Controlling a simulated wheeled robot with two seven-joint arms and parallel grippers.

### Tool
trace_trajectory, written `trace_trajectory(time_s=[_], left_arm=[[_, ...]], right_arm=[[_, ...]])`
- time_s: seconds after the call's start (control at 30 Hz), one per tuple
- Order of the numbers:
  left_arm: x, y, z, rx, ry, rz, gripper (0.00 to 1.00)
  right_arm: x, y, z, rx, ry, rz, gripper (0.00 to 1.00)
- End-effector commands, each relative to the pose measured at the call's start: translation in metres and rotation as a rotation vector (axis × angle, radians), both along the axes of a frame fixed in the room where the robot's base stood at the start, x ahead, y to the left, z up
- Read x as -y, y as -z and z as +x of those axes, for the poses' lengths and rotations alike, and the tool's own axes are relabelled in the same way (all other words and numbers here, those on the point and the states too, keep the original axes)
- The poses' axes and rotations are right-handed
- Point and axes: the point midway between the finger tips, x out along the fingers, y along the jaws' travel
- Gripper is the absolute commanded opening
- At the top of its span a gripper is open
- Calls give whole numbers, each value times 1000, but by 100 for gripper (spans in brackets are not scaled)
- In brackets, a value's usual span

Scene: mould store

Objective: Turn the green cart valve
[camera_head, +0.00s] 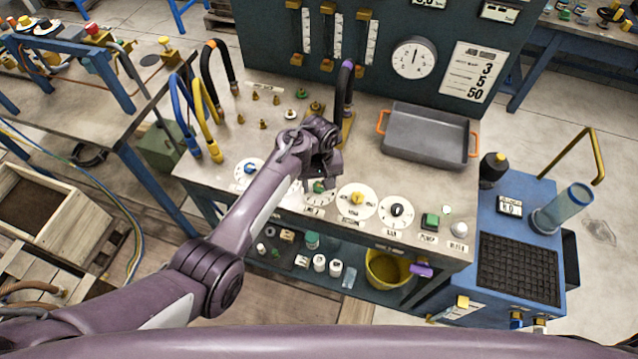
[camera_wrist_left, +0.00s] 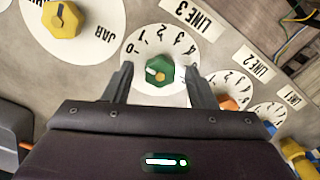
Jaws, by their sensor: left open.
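The green cart valve is a green knob (camera_wrist_left: 160,71) with a yellow centre, on a round white numbered dial (camera_wrist_left: 160,45) beside the LINE 3 label. Its pale mark points toward the low-number side of the dial. My left gripper (camera_wrist_left: 159,82) is open, with one finger on each side of the green knob; I cannot tell whether they touch it. In the head view the green knob (camera_head: 318,187) shows just below my left gripper (camera_head: 320,176), partly hidden by it. My right gripper is not in view.
A yellow knob (camera_head: 357,198) and a black knob (camera_head: 397,210) sit to the right, and a blue knob (camera_head: 250,168) to the left. An orange knob (camera_wrist_left: 229,103) is close by. A grey tray (camera_head: 428,137) stands farther back.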

Motion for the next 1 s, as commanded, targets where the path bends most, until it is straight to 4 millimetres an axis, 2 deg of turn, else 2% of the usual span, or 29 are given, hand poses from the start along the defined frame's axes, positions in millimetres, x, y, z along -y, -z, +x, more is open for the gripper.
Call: trace_trajectory(time_s=[0.1, 0.43, 0.73, 1.0], left_arm=[[0, -1, 0, 0, 0, 0, 49], [0, -1, 0, 0, 1, 0, 7], [0, -1, 0, -1, 39, 1, 7], [0, -2, 0, -2, 202, 1, 7]], right_arm=[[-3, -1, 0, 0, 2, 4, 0], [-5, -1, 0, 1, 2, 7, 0], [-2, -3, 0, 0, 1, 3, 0], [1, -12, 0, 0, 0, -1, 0]])
